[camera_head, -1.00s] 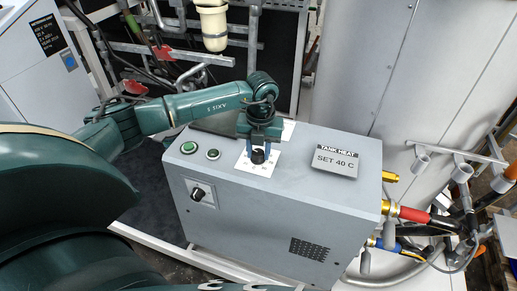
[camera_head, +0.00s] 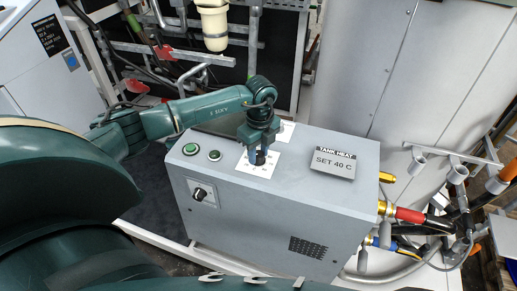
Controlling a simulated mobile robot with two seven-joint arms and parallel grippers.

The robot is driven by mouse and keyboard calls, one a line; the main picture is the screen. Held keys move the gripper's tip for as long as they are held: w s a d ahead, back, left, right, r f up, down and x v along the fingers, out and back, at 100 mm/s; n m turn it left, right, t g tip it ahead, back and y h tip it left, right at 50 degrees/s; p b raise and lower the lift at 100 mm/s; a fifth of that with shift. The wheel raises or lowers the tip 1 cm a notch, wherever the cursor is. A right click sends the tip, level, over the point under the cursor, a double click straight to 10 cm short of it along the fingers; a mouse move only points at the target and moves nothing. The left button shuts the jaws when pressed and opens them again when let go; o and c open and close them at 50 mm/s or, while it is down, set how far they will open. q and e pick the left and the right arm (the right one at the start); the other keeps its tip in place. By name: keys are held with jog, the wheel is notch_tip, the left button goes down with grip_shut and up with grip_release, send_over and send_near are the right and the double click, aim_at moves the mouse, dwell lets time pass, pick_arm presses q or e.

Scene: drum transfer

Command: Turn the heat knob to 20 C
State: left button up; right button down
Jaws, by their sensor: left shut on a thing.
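A black heat knob (camera_head: 260,157) stands on a white dial card (camera_head: 257,171) on top of the grey tank heat box (camera_head: 315,200). The marks on the card are too small to read. My left gripper (camera_head: 257,150) points down over the card with its blue fingers shut on the knob, one on the near side of it in this view. A tilted sign (camera_head: 334,162) on the box reads "TANK HEAT" and "SET 40 C". My right gripper is not in view.
A green button (camera_head: 190,149) and a smaller dark button (camera_head: 214,155) sit left of the card. Another black knob (camera_head: 200,194) is on the box's front. Red and blue hose fittings (camera_head: 410,215) stick out at the right.

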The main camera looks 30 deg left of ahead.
aim_at(260, 152)
pick_arm(q)
jog(key=shift+n, duration=0.7)
jog(key=o, duration=1)
jog(key=shift+c, duration=0.2)
jog(key=shift+r, duration=0.1)
notch_tip(260, 152, up, 13)
jog(key=b, duration=0.1)
jog(key=shift+w, duration=0.25)
